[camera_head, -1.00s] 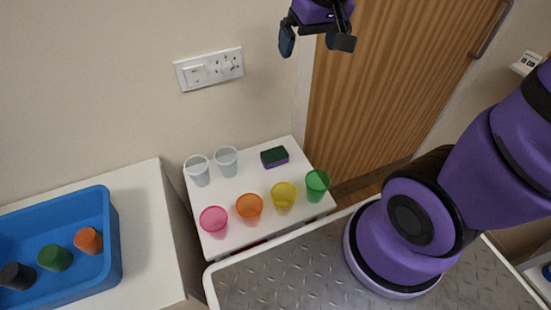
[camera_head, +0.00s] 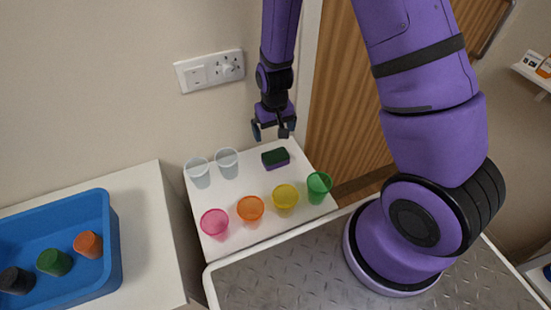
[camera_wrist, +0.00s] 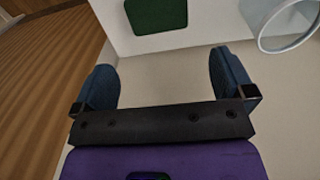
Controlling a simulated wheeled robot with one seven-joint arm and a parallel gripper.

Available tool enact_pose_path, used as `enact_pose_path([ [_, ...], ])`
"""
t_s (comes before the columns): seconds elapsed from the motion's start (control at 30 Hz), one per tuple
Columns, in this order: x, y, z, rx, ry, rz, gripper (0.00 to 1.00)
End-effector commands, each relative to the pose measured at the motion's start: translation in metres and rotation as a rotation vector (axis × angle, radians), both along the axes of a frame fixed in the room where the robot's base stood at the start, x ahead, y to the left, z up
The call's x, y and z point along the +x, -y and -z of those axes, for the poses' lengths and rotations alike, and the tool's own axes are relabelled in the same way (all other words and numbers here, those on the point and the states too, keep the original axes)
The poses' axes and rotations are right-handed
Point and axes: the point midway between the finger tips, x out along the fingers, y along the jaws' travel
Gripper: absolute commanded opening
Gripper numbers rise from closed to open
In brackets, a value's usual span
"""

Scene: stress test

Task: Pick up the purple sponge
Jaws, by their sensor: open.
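The purple sponge (camera_head: 275,159) has a dark green top and lies flat on the small white table (camera_head: 245,187), towards its back right. My gripper (camera_head: 273,136) is open and empty, just behind and above the sponge in the head view. In the wrist view, the sponge's green top (camera_wrist: 156,15) shows at the upper edge, ahead of and between the open fingers (camera_wrist: 162,84). Its purple part is hidden there. The fingers appear apart from the sponge.
Two clear cups (camera_head: 228,163) stand left of the sponge. A pink cup (camera_head: 215,223), orange cup (camera_head: 250,210), yellow cup (camera_head: 285,199) and green cup (camera_head: 319,187) line the front. A blue bin (camera_head: 112,250) sits on the left counter. The wall is close behind.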

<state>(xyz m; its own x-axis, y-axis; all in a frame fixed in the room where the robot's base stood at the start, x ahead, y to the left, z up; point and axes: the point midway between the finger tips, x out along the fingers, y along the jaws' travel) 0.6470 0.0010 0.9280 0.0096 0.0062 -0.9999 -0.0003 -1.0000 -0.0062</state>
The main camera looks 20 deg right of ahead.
Motion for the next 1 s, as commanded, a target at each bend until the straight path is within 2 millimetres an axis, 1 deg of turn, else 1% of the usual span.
enact_pose_path([
  [0.03,-0.001,0.000,0.007,-0.003,-0.007,0.000,1.00],
  [0.23,-0.002,0.000,0.025,-0.007,-0.013,0.000,1.00],
  [0.5,-0.003,0.000,0.059,-0.007,-0.013,0.000,1.00],
  [0.6,-0.003,0.000,0.067,-0.007,-0.012,0.000,1.00],
  [0.8,-0.003,0.000,0.075,-0.006,-0.011,0.000,1.00],
  [0.87,-0.004,0.000,0.081,-0.006,-0.012,0.000,1.00],
  [1.0,-0.008,0.001,0.099,-0.007,-0.013,0.001,1.00],
])
